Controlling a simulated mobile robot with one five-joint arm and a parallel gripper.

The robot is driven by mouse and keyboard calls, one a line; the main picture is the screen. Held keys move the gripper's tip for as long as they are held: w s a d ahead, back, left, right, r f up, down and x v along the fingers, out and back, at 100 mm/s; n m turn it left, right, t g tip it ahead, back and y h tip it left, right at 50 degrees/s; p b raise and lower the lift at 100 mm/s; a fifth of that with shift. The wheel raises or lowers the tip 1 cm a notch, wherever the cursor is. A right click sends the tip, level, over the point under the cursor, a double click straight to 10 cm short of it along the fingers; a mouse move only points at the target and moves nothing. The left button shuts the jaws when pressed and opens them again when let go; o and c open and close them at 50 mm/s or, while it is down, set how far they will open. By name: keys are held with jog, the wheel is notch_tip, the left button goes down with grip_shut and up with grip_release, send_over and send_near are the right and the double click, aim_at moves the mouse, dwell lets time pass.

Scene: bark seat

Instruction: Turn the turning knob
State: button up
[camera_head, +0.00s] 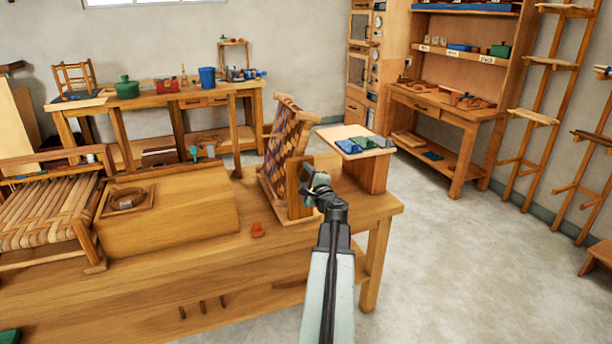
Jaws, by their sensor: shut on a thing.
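My gripper (313,184) is at the end of my raised arm, against the wooden upright (299,198) of a standing frame with a woven, checked panel (284,148). The frame stands near the right end of the workbench. The gripper's jaws are closed at the upright's face, on what appears to be the turning knob. The knob itself is hidden behind the jaws, so its angle cannot be told.
A slanted wooden box (175,215) and a woven seat (45,212) stand further left. A small stand (366,172) with coloured pieces is close behind my gripper.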

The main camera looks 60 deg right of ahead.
jog(key=m, duration=0.7)
jog(key=shift+s, duration=0.1)
jog(key=m, duration=0.3)
jog(key=shift+m, duration=2.2)
jog(key=shift+d, duration=0.1)
jog(key=o, duration=1.4)
jog(key=shift+c, duration=0.2)
jog(key=v, duration=0.7)
jog(key=shift+s+a, duration=0.25)
jog(key=shift+s, duration=0.05)
